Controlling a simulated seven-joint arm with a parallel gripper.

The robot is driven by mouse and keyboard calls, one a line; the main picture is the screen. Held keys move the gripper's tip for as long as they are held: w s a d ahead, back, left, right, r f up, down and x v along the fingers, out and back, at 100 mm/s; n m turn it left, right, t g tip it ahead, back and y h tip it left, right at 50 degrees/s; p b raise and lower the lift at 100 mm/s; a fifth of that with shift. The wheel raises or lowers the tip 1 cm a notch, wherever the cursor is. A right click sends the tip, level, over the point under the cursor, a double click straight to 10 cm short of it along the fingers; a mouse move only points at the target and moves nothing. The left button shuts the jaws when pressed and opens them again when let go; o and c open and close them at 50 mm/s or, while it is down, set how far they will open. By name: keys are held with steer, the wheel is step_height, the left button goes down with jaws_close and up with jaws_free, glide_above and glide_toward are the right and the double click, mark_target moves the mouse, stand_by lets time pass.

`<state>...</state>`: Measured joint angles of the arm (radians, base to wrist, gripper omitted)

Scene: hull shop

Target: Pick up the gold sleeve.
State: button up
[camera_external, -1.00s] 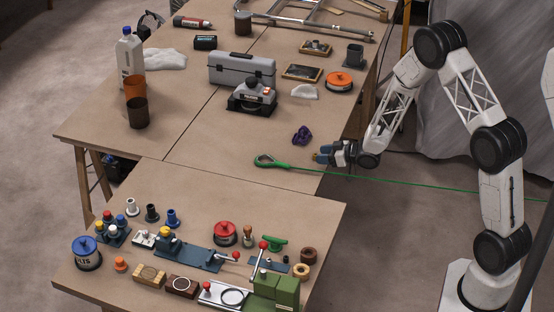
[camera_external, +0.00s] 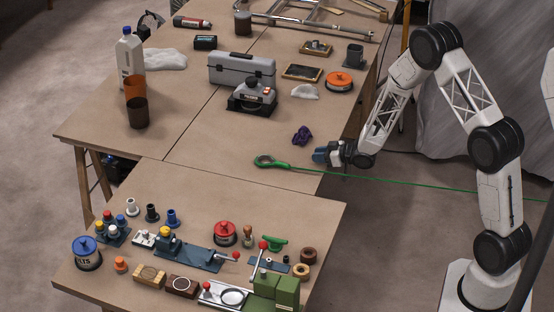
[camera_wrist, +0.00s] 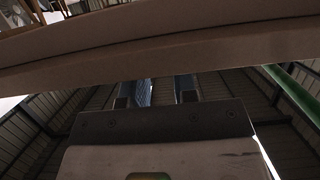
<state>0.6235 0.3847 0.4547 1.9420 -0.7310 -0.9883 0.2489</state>
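I cannot surely pick out the gold sleeve. A yellow-topped piece (camera_external: 165,233) stands at the left end of a blue-grey fixture on the near table, and another yellow top (camera_external: 99,226) shows in a cluster of coloured pieces to its left. My gripper (camera_external: 318,155) is at the right edge of the far table, well away from both. In the wrist view its two blue-grey fingers (camera_wrist: 164,91) stand apart, with nothing visible between them.
A table edge (camera_wrist: 150,55) crosses the wrist view close above the fingers. A green eye-ended line (camera_external: 272,163) passes just below my gripper, and a purple lump (camera_external: 302,135) lies nearby. The near table (camera_external: 310,205) is crowded towards its front.

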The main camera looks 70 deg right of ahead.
jaws_close()
steer(key=shift+r, duration=0.15)
steer(key=shift+r, duration=1.7)
steer(key=s+a, duration=0.3)
steer(key=s, duration=0.4)
steer(key=s+a+r, duration=0.1)
steer(key=s+a, duration=0.3)
steer(key=s, duration=0.3)
steer(key=shift+a+r, duration=0.15)
steer(key=shift+a, duration=0.1)
